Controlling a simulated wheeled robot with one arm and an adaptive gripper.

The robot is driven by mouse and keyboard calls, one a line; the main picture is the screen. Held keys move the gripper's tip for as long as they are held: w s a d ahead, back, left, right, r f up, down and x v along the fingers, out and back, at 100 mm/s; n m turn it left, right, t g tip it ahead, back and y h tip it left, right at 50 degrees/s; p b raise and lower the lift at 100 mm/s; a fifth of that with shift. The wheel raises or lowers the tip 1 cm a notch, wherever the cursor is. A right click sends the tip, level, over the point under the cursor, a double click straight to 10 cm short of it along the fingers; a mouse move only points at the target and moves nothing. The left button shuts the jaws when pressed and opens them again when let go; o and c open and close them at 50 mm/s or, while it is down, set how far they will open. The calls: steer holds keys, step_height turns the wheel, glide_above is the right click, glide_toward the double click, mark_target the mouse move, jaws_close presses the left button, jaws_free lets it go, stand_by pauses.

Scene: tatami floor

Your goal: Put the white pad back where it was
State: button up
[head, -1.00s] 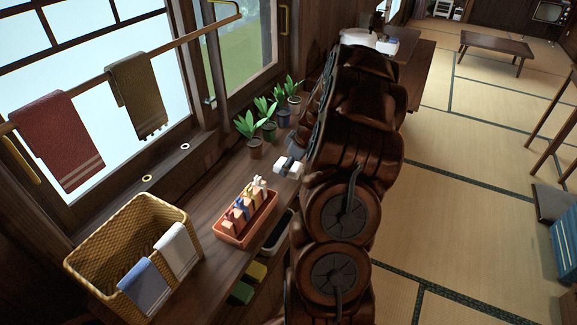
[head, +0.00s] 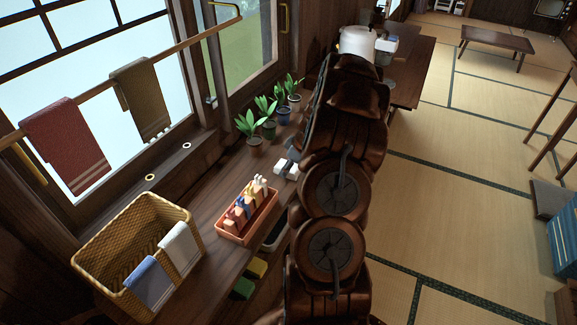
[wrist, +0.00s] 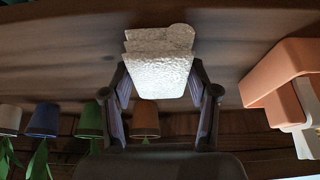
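The white pad (wrist: 160,75) is a rough, bright block in the middle of the wrist view. My gripper (wrist: 160,68) has one finger on each side of it, with the fingertips against its sides, so it looks shut on the pad. In the head view the pad (head: 281,166) shows as a small white shape at the left edge of my arm, over the wooden counter (head: 215,190). It lies between the potted plants and the orange tray. My arm hides much of the gripper there. I cannot tell whether the pad touches the counter.
The orange tray (head: 234,238) with upright items stands close by, also at the right of the wrist view (wrist: 285,75). Several potted plants (head: 269,130) stand by the window. A wicker basket (head: 105,287) with towels sits nearer. A dark bin and yellow and green blocks lie beside my arm.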

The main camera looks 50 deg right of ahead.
steer(key=o, duration=0.4)
steer(key=shift+o, duration=0.2)
steer(key=b+v, duration=0.3)
steer(key=v, duration=0.9)
steer(key=s+a+r+g+y, duration=0.1)
steer(key=s+a+r, duration=0.15)
steer(key=a, duration=1.05)
steer(key=s+a+r+g, duration=0.15)
steer(key=a+r, duration=0.25)
steer(key=a, duration=0.9)
steer(key=s+a+m+g, duration=0.1)
steer(key=s+a, duration=0.3)
steer(key=s, duration=0.3)
steer(key=s+a+m+g+h, duration=0.1)
steer(key=s+a, duration=0.3)
steer(key=s, duration=0.3)
steer(key=s+a+m+g+h, duration=0.1)
steer(key=s+a, duration=0.4)
steer(key=s, duration=0.2)
steer(key=shift+s, duration=0.3)
steer(key=shift+g, duration=0.25)
